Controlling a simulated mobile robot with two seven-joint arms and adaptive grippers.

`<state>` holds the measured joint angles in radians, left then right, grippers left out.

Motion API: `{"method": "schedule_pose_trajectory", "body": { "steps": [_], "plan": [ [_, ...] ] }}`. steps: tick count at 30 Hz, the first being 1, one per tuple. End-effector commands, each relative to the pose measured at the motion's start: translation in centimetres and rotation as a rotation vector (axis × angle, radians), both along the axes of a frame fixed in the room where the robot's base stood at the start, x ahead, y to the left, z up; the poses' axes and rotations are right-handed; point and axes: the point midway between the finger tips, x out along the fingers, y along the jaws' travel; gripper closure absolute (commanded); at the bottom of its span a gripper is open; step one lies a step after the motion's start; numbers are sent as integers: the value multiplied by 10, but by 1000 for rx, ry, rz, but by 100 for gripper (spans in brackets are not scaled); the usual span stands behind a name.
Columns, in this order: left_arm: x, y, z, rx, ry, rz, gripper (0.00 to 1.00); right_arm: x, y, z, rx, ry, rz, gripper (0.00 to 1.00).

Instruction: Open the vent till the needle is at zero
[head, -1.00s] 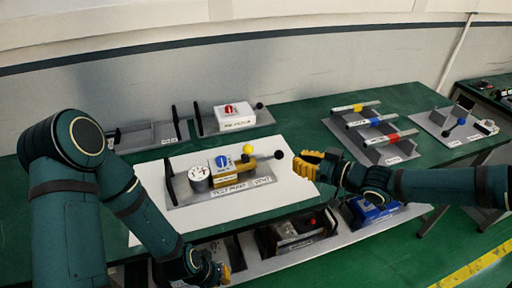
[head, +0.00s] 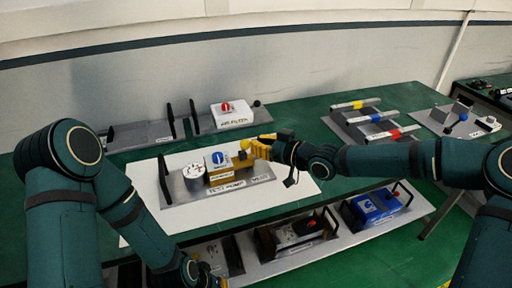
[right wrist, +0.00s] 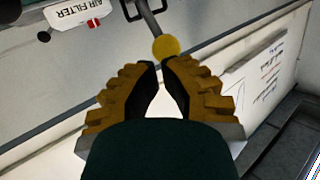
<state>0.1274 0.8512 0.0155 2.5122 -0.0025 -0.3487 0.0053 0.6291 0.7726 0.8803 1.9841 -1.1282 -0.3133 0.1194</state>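The test pump unit (head: 225,196) lies on a white sheet, with a round white gauge (head: 195,178), a blue-dial box (head: 218,160) and a "VENT" label (head: 261,179) at its right end. The needle is too small to read. A yellow ball (head: 244,146) tops a thin lever; in the right wrist view the ball (right wrist: 165,47) is just beyond the fingertips. My right gripper (head: 260,148) is over the unit's right end, fingers partly open with a narrow gap, nothing between them. It hides the black ball there. My left gripper (head: 205,277) is low at the front, its fingers unclear.
The air filter unit (head: 232,114) stands behind, and a rack with yellow, blue and red bars (head: 376,122) behind right. Lower shelf (head: 290,262) holds several units, including a blue one (head: 372,206). Free green table (head: 325,155) lies right of the sheet.

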Motion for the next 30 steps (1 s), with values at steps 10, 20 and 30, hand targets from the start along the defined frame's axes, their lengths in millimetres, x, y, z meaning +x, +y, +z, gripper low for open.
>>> {"method": "schedule_pose_trajectory", "body": {
  "steps": [10, 20, 30],
  "plan": [
    [1, 0, -4, 0, -3, 0, 100, 8, 10, -2, 0, 1, 0, 100],
    [1, 0, 0, 0, -2, 1, 100, 8, 10, -1, -2, 8, 0, 100],
    [1, 0, 16, 0, -3, 3, 100, 11, 13, 2, -17, 53, 0, 100]
  ]
}}
